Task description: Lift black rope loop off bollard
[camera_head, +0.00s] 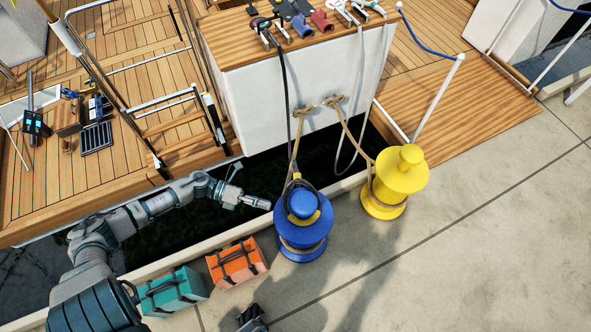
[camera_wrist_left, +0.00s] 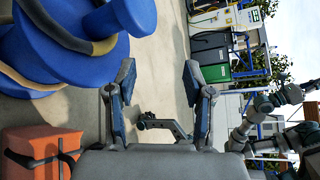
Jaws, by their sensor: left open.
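The blue bollard (camera_head: 303,240) stands on the quay in the middle of the head view. The black rope loop (camera_head: 297,181) lies around its upper part, together with a tan rope. The bollard also fills the upper left of the left wrist view (camera_wrist_left: 130,15), with tan and dark rope on it. My left gripper (camera_head: 262,202) is just left of the bollard, its fingers spread and empty in the left wrist view (camera_wrist_left: 159,88). My right gripper (camera_head: 252,318) shows only partly at the bottom edge of the head view; its jaws are unclear.
A yellow bollard (camera_head: 400,178) with a tan rope stands to the right. An orange case (camera_head: 237,263) and a teal case (camera_head: 172,291) sit on the quay below my left arm. The boat's white console (camera_head: 260,105) is behind a dark water gap. The quay at right is clear.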

